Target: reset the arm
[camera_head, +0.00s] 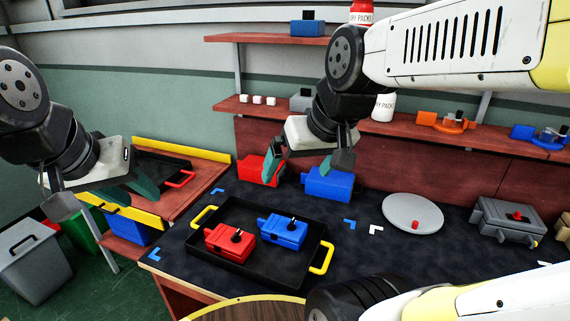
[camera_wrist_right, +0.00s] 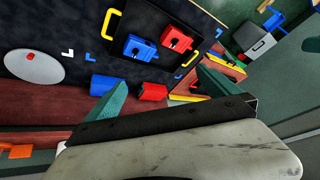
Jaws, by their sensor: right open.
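My right gripper (camera_head: 309,160) hangs in the air above the back of the dark table, near a red block (camera_head: 260,170) and a blue block (camera_head: 328,184). Its fingers are spread, with nothing between them. In the right wrist view, the spread fingers of my right gripper (camera_wrist_right: 155,92) also show, with the blue block (camera_wrist_right: 106,84) and the red block (camera_wrist_right: 153,92) beyond. My left gripper (camera_head: 104,197) is at the left, in front of the side conveyor. Its fingers are apart and I see nothing held between them.
A black tray (camera_head: 212,273) with yellow handles holds a red part (camera_head: 228,242) and a blue part (camera_head: 283,231). A grey disc (camera_head: 413,213) and a grey housing (camera_head: 507,220) are at the right. Shelves (camera_head: 300,109) line the back wall. A grey bin (camera_head: 35,265) stands left.

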